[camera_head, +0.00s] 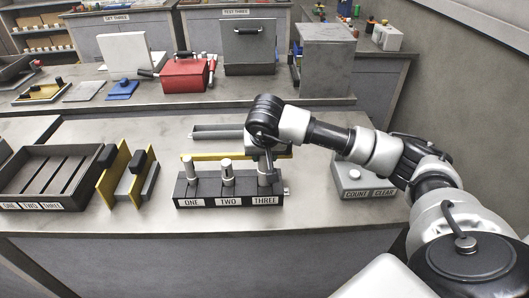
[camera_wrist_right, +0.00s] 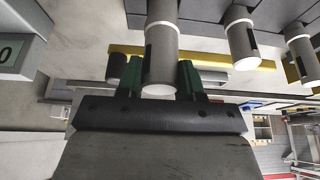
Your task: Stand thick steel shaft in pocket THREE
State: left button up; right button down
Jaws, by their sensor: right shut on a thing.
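The dark fixture block (camera_head: 228,188) on the bench has pockets labelled ONE, TWO and THREE from left to right. A grey steel shaft (camera_head: 267,177) stands upright at pocket THREE, with my right gripper (camera_head: 266,157) above and around its upper part. In the right wrist view, the green fingers of the right gripper (camera_wrist_right: 161,82) are shut on this shaft (camera_wrist_right: 161,50). How deep it sits in the pocket I cannot tell. Other shafts stand upright in pocket ONE (camera_head: 189,168) and pocket TWO (camera_head: 227,172). My left gripper is not in view.
A slotted dark tray (camera_head: 52,176) and yellow-and-black brackets (camera_head: 117,172) are left of the block. A grey box marked COUNT and CLEAR (camera_head: 369,180) is close on the right. A yellow bar (camera_head: 210,157) lies behind. The bench front is clear.

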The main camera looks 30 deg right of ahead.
jog(key=shift+f+b, duration=1.1)
jog(key=shift+f, duration=0.1)
dwell(1.0)
jog(key=c, duration=0.7)
grip_release()
jog(key=shift+c, duration=0.2)
jog(key=shift+o, duration=0.5)
jog(key=shift+f, duration=0.1)
